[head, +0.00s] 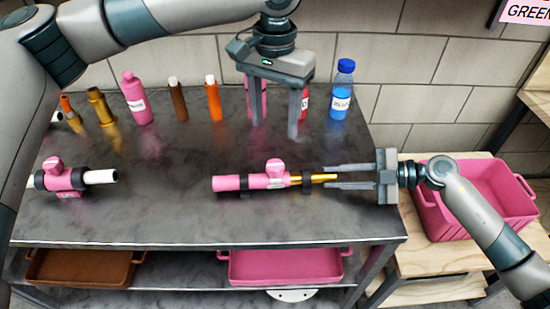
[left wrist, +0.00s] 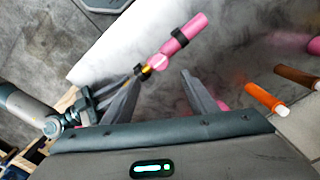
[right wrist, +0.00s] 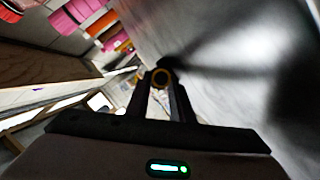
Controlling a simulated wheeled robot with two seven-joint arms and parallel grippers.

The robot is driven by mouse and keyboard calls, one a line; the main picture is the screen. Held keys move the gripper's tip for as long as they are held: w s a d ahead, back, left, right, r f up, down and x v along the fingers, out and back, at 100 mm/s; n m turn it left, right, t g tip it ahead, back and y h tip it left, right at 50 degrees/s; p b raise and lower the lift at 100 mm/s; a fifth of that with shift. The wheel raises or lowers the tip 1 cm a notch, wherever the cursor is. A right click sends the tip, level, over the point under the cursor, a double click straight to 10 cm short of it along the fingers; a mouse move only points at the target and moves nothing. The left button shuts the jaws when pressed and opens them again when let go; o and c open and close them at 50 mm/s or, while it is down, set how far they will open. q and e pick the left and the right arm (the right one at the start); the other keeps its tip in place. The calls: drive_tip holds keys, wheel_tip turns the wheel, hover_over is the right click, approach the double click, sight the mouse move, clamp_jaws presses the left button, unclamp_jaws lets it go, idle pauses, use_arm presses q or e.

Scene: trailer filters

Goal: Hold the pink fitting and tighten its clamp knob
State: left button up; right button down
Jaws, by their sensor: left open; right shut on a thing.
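The pink fitting (head: 230,183) lies level across the middle of the dark table, in low black rests. Its pink clamp knob (head: 275,167) stands on top, and a thin gold tube (head: 322,178) comes out of its right end. My right gripper (head: 327,177) is shut on the gold tube from the right; the right wrist view shows a gold ring (right wrist: 160,77) between its fingers. My left gripper (head: 277,125) is open and empty, fingers down, above the table behind the knob. The left wrist view shows the knob (left wrist: 157,63) ahead of its fingers.
A second pink clamp (head: 62,178) on a white tube lies at the table's left. Several bottles, including a blue one (head: 341,92), stand along the back. A pink crate (head: 430,208) stands at right. Brown (head: 80,283) and pink (head: 285,281) trays are on the lower shelf.

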sight(275, 165)
use_arm(q)
wheel_tip(275, 165, down, 12)
idle(0.8)
drive_tip(key=c, duration=1.1)
